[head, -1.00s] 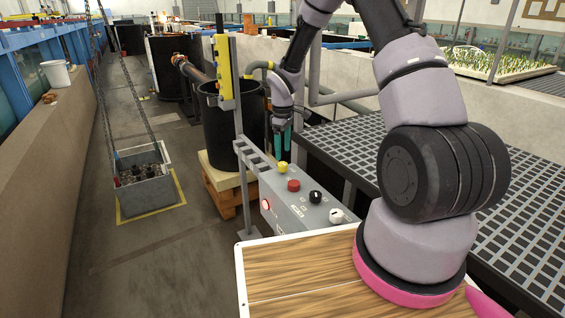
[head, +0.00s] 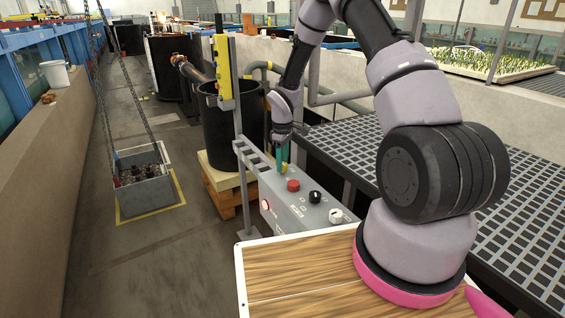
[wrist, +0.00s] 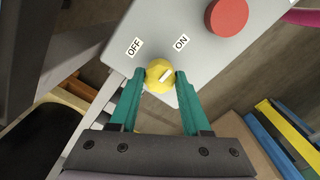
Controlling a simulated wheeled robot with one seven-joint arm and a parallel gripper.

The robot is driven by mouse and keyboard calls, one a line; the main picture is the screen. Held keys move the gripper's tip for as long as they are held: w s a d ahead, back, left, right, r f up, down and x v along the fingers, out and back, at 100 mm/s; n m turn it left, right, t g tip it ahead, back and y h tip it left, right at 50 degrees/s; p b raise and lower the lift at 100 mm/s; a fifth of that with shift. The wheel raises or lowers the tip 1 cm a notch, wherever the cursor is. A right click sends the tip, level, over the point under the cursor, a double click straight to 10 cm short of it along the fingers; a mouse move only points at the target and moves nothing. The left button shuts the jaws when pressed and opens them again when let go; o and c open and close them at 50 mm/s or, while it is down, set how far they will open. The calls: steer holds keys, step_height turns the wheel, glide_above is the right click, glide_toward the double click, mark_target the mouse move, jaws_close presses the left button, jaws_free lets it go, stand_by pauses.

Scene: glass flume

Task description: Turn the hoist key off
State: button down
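The hoist key is a yellow round knob with a white mark, seen between my fingertips in the wrist view (wrist: 159,75). It sits at the far end of the grey control box (head: 296,205). Its white mark slants up and right, toward the ON label (wrist: 181,42); the OFF label (wrist: 134,46) is up and left of the knob. My gripper (head: 283,163) points down over the knob, with one teal finger on each side of it. The fingertips are very close to its sides; I cannot tell whether they touch. In the head view the fingers partly hide the knob.
A red button (head: 293,186), a black knob (head: 315,197) and a white knob (head: 336,216) share the box top. A yellow pendant on a post (head: 224,70) stands behind the box. A crate (head: 143,182) on chains rests on the floor at left.

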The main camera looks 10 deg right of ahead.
steer(key=shift+m, duration=0.3)
steer(key=m, duration=0.8)
steer(key=shift+m, duration=0.4)
steer(key=m, duration=0.4)
steer(key=shift+m, duration=2.2)
steer(key=shift+c, duration=1.9)
jaws_free()
